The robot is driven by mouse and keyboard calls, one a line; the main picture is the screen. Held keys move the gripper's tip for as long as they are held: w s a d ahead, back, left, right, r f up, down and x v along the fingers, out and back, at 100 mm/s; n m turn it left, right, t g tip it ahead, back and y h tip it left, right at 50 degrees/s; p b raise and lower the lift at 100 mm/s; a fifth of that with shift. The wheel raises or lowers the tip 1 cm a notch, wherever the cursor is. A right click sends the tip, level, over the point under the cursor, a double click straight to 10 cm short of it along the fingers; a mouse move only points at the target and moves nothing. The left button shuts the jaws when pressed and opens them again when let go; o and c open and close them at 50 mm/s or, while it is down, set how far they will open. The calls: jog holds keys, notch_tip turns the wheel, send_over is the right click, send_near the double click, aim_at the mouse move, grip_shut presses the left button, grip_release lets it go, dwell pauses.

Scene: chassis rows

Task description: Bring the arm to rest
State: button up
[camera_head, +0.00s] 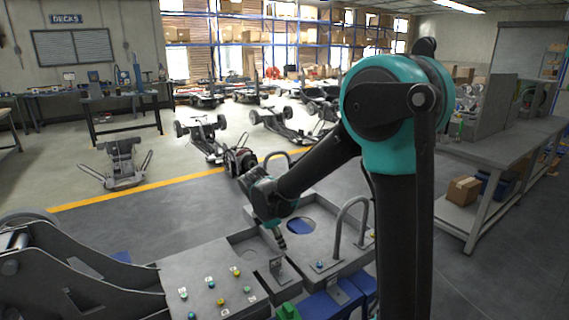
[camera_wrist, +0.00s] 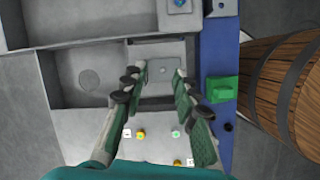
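My arm (camera_head: 398,110), teal and dark grey, stands bent at the right of the head view and reaches down to the left. My gripper (camera_head: 280,240) points down over a grey workbench panel (camera_head: 205,268) with recessed compartments. In the wrist view the two fingers of my gripper (camera_wrist: 159,75) are spread apart. A small grey plate with a hole (camera_wrist: 163,83) shows between and beyond the fingertips. I cannot see contact between the fingers and this plate.
Colored knobs (camera_head: 220,300) sit on the panel near my gripper. A curved grey handle (camera_head: 340,225) rises to its right. A green block (camera_wrist: 222,89) and a wooden barrel (camera_wrist: 285,90) show at the right of the wrist view. A side bench (camera_head: 500,150) stands at the right.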

jog(key=s+d+f+m+t+y, duration=0.1)
jog(key=s+d+m, duration=0.7)
jog(key=d+m, duration=0.2)
jog(key=s+d+f+m+t+y, duration=0.1)
jog(key=s+d+f+m+y, duration=0.1)
jog(key=s+d+m, duration=0.6)
jog(key=d+m, duration=0.3)
jog(key=shift+d+f, duration=0.2)
jog(key=shift+d, duration=0.2)
